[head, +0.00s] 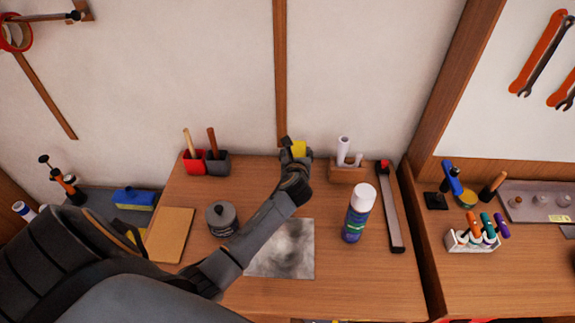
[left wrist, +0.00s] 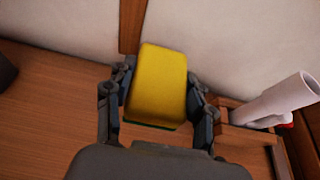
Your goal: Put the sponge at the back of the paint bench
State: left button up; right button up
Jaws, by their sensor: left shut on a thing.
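The yellow sponge (head: 299,149) is at the back of the wooden paint bench (head: 340,284), close to the wall. In the left wrist view the sponge (left wrist: 157,85) sits between both fingers, with a dark green layer along its lower edge. My left gripper (head: 294,152) is shut on it; the arm reaches across the bench from the lower left. I cannot tell whether the sponge touches the bench top. My right gripper is not in view.
A wooden holder with a white roll (head: 346,165) stands just right of the sponge. Red and grey cups (head: 205,162) stand at the back left. A spray can (head: 358,212), a dark lidded pot (head: 222,218) and a grey smudged sheet (head: 290,250) lie nearer the front.

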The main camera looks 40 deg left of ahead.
pick_arm(q)
notch_tip(320, 180, down, 7)
jog(key=shift+f+b, duration=0.15)
jog(key=shift+b, duration=0.45)
jog(key=shift+f, duration=0.2)
jog(key=o, duration=0.9)
jog(key=shift+o, duration=0.2)
jog(key=shift+r, duration=0.2)
jog(key=v, duration=1.2)
jog(key=shift+r, duration=0.1)
